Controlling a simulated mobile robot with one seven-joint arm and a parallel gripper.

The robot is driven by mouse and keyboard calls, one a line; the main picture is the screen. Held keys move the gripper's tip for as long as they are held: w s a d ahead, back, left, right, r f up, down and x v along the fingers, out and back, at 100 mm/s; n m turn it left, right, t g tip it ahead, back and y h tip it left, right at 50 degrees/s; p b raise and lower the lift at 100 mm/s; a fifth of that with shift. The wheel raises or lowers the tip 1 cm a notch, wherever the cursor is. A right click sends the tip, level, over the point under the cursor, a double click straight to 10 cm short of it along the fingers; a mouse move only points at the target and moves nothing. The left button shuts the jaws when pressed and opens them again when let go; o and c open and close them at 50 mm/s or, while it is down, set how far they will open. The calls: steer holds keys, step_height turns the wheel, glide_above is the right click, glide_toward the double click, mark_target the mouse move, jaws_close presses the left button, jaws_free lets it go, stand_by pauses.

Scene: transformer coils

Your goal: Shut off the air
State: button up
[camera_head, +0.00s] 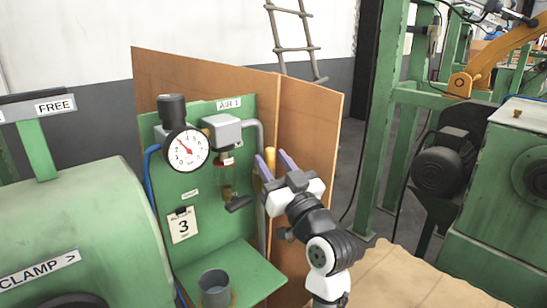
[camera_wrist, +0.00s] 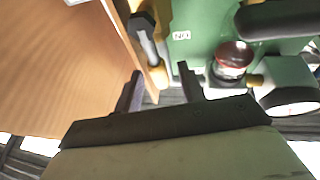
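The green air panel (camera_head: 232,245) is labelled AIR 1 and stands against a brown board. A yellow handle-like part (camera_head: 270,158) shows at its right edge, beside a grey pipe (camera_head: 252,130). In the wrist view the yellow part (camera_wrist: 158,76) lies between my fingertips in the picture, with a silver and black piece (camera_wrist: 146,38) above it. My gripper (camera_head: 270,163) is open, its two fingers apart around or just in front of the yellow part. I cannot tell whether they touch it. A black lever-like part (camera_head: 239,203) sits lower on the panel.
A pressure gauge (camera_head: 187,150) and a grey box (camera_head: 221,130) are left of my gripper. The brown board (camera_head: 308,130) stands close on the right. A grey cup (camera_head: 214,288) stands on the panel's shelf. Green machines flank the panel.

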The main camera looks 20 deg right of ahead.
steer(key=shift+w, duration=0.1)
jaws_close()
